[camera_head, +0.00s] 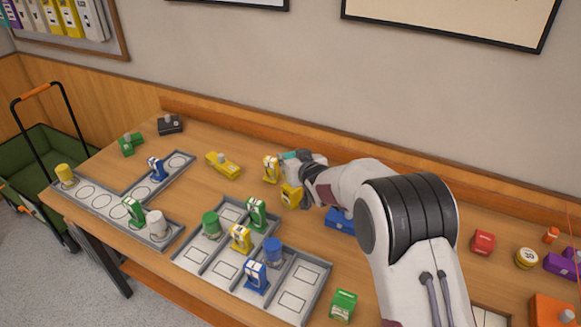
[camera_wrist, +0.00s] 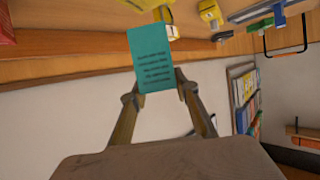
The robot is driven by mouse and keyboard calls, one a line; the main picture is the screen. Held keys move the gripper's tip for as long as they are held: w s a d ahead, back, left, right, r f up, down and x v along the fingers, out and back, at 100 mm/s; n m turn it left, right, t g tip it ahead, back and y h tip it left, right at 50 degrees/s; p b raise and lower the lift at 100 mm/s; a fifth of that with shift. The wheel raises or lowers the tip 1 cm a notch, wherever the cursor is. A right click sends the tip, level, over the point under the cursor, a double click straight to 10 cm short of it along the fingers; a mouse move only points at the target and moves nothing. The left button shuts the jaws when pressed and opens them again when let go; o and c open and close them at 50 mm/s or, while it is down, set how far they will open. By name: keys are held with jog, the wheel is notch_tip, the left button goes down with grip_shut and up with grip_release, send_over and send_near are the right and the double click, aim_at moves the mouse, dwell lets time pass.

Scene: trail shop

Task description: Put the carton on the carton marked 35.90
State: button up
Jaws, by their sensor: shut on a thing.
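A teal carton (camera_wrist: 152,52) with lines of dark print fills the space between the fingers of my gripper (camera_wrist: 158,80) in the wrist view. In the head view only a small teal part of it (camera_head: 289,155) shows at my gripper (camera_head: 297,160), above the back of the table. A yellow and white upright item (camera_head: 270,169) stands just left of and below it. A yellow carton (camera_head: 291,195) stands in front of my gripper. I cannot read any 35.90 mark, so I cannot tell which carton bears it.
A blue box (camera_head: 340,220) lies partly behind my arm. A grey compartment tray (camera_head: 302,268) with several small items is in front, and a grey slotted rack (camera_head: 106,208) is left. A yellow item (camera_head: 223,165) lies behind the tray. The wall rises close behind the table.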

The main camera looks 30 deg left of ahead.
jog(key=shift+f, duration=1.8)
jog(key=shift+f, duration=0.1)
jog(key=o, duration=1.2)
jog(key=shift+v, duration=6.05)
